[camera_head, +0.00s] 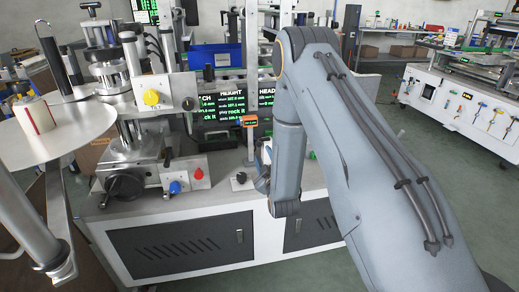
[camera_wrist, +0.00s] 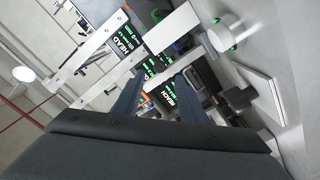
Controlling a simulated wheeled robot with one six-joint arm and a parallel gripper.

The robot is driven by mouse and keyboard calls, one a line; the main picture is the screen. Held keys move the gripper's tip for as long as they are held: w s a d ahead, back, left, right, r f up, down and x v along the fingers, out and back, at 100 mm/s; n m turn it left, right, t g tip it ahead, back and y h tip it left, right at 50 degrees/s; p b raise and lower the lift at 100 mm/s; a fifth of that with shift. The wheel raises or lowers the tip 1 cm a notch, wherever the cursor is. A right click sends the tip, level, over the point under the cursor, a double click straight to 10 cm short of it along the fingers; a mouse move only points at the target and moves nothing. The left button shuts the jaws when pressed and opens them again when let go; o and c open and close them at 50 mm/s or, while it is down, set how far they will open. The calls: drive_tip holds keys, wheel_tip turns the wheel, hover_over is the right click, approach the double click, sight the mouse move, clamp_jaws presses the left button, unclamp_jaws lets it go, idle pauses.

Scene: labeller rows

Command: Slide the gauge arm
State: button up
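A small orange readout (camera_head: 249,121) sits on an upright metal post (camera_head: 251,60) at the middle of the labelling machine; I take this to be the gauge, but cannot tell for sure which part is its arm. My gripper (camera_head: 264,165) is mostly hidden behind my own arm, low and just right of the post. In the wrist view my gripper (camera_wrist: 160,92) shows two dark fingers standing apart, with nothing clearly held between them. I cannot tell whether it touches anything.
Dark screens (camera_head: 222,100) with green text stand behind the post. A yellow knob (camera_head: 151,98), a blue knob (camera_head: 175,187) and a red knob (camera_head: 198,173) are on the left. A label roll (camera_head: 33,115) lies on a disc. Open floor separates another machine (camera_head: 460,105) at right.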

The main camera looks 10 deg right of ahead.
sight(259, 145)
drive_tip(key=w, duration=0.7)
drive_tip(key=shift+w, duration=0.35)
drive_tip(key=shift+r, duration=0.1)
clamp_jaws()
